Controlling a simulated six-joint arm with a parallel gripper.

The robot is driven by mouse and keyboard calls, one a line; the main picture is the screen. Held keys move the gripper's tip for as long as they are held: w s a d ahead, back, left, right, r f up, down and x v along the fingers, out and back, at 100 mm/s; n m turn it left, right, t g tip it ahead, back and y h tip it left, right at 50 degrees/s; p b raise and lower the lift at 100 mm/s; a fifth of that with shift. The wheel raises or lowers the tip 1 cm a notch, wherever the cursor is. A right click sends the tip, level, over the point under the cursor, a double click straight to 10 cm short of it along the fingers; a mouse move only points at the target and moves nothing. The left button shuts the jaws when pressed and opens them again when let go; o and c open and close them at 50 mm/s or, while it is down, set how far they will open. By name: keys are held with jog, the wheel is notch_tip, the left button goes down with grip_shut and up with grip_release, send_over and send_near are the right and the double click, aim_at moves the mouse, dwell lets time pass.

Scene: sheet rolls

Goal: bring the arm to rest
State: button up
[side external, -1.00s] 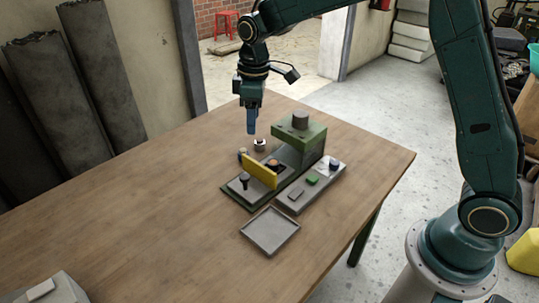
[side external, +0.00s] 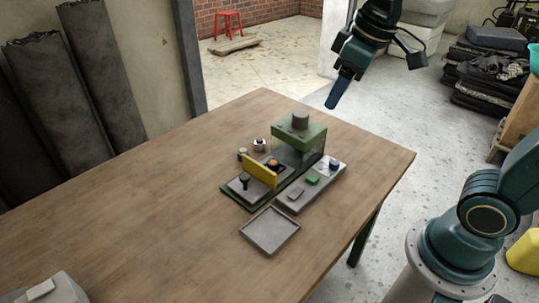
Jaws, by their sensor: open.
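My gripper (side external: 338,92) is in the air at the upper right, above and beyond the far right edge of the wooden table (side external: 150,215). It tilts down to the left and touches nothing. Its fingers look like one blue strip from this side, with nothing seen between them. A green and grey machine (side external: 302,133) stands on the table, with a yellow plate (side external: 260,171) upright across its base. My arm's middle links are out of the frame.
An empty grey tray (side external: 270,231) lies in front of the machine. A small white and dark item (side external: 259,145) stands behind it. A grey block (side external: 48,290) is at the lower left. Dark rolls (side external: 60,95) lean on the wall.

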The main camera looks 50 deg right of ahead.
jog(key=s+d+f+m+t, duration=0.1)
jog(key=s+m, duration=0.2)
jog(key=s, duration=0.8)
jog(key=shift+s+d+f+t, duration=0.15)
jog(key=shift+s+f+t, duration=0.25)
